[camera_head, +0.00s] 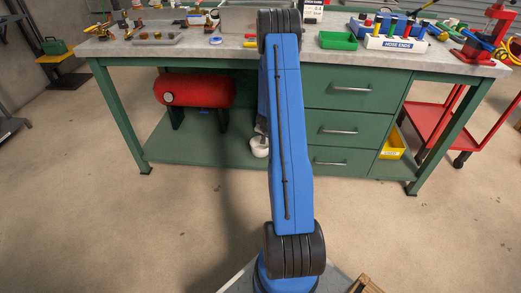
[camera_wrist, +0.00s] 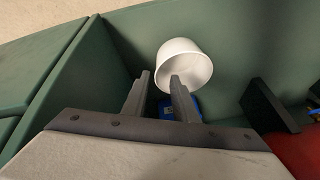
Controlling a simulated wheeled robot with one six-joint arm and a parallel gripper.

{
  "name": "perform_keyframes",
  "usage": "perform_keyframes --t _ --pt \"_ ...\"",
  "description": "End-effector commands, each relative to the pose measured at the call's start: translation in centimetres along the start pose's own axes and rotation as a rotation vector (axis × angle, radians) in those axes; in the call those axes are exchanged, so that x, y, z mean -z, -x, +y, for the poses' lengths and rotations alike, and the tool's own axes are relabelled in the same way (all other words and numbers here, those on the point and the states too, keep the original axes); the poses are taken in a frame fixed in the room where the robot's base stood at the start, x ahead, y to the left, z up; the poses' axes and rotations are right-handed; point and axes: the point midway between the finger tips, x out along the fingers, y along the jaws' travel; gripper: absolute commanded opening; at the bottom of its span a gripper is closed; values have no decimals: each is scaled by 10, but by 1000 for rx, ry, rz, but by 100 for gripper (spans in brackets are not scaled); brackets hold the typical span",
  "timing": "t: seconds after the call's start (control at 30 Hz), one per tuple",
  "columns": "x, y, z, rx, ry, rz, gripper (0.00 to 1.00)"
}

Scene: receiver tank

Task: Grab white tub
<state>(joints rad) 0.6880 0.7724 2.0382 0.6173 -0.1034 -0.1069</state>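The white tub (camera_head: 259,148) sits on the green lower shelf of the workbench, left of the drawers and partly hidden behind my blue arm. In the wrist view the tub (camera_wrist: 180,53) is just beyond my fingertips, its opening turned toward the lower right of the picture. My gripper (camera_wrist: 160,76) is open, with a clear gap between its fingers. The right finger overlaps the tub's near rim; the left finger is beside its left side. I cannot tell whether either touches it. A blue item (camera_wrist: 168,110) shows behind the fingers. In the head view my gripper is mostly hidden.
A red tank (camera_head: 195,90) stands on dark supports left of the tub; one support (camera_wrist: 268,106) shows in the wrist view. The green drawer cabinet (camera_head: 340,120) closes off the right. The bench top (camera_head: 190,55) is overhead. A yellow bin (camera_head: 392,147) sits further right.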

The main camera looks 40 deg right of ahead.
Motion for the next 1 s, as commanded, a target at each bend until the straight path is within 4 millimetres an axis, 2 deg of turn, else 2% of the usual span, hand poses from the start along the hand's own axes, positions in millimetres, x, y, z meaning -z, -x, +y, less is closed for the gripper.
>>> perform_keyframes --t 0.1,0.3,0.67,1.0 --pt "-1 -20 0 -1 1 -2 26" --pt "0 -46 0 -1 0 -2 26" --pt "1 -63 1 0 0 -1 26" --pt "6 -103 3 0 2 -1 26"
